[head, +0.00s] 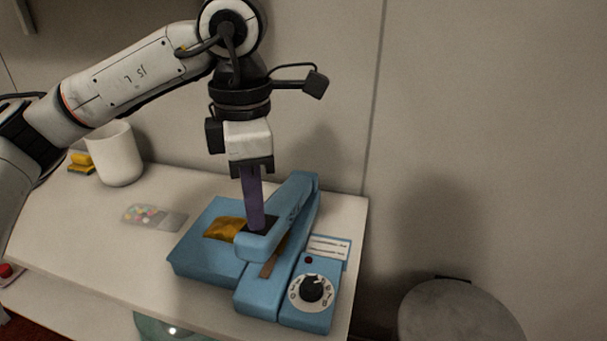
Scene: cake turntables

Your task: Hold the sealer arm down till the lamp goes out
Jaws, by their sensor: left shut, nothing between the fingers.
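The blue sealer (205,262) stands near the right end of the white table. Its blue sealer arm (291,205) slopes down from the raised back toward the front. A golden-brown pouch (224,228) lies on the sealer's bed and runs under the arm. The small lamp (308,260) near the dial (311,289) looks dark red and unlit. My left gripper (259,226) points down, its purple fingers shut and empty. The fingertips are at the dark pad on the front of the arm; contact looks likely but is hard to confirm. My right gripper is out of view.
A white label card (329,247) stands behind the dial. A clear bag of coloured sweets (150,216) lies left of the sealer. A white cup (115,154) and yellow sponge (81,161) stand further left. A round grey top (455,315) is at lower right.

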